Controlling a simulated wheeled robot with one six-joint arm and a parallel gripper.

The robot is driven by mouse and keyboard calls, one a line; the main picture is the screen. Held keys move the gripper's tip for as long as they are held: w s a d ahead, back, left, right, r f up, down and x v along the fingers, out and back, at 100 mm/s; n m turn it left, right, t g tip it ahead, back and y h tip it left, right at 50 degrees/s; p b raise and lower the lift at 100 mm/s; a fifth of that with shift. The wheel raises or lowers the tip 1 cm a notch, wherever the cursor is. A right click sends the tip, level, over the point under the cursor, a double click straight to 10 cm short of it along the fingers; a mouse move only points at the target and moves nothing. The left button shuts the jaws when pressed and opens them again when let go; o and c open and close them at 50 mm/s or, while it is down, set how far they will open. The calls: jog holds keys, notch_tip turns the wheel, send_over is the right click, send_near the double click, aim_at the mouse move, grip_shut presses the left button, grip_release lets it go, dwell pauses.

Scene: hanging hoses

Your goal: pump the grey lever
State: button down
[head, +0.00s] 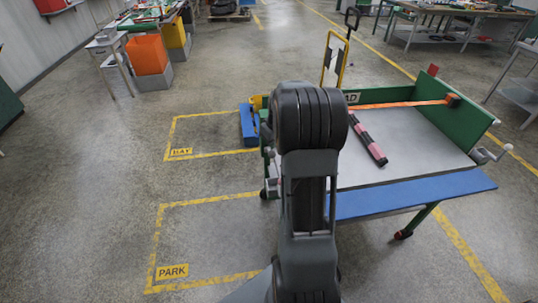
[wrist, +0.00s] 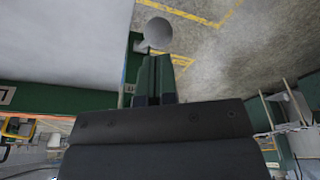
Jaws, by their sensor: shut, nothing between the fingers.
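My gripper (wrist: 157,62) shows in the wrist view with its fingers together and nothing held. A pale grey rounded knob (wrist: 158,33) lies just beyond the fingertips; it looks like the end of a grey lever. The rest of it is hidden behind the fingers, and I cannot tell whether they touch it. I cannot tell which is the lever.
The cart has a grey top (head: 420,145), a blue front ledge (head: 430,188), a pink-and-black bar (head: 368,138) and an orange strap (head: 400,104). A yellow frame with a dark handle (head: 351,20) stands behind. The floor is clear around the marked bays at left.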

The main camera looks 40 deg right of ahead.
aim_at(273, 156)
jog(key=c, duration=1.8)
grip_release()
jog(key=shift+o, duration=1)
jog(key=shift+f+b, duration=0.35)
jog(key=shift+f, duration=0.05)
jog(key=shift+f+b, duration=0.65)
jog(key=shift+f, duration=0.25)
jog(key=shift+f, duration=0.1)
jog(key=shift+s+a+f+b, duration=0.2)
jog(key=shift+s+f+b, duration=0.15)
jog(key=shift+f+b, duration=0.35)
jog(key=shift+s+a+f+b, duration=0.15)
jog(key=shift+s+f+b, duration=0.2)
jog(key=shift+f+b, duration=0.3)
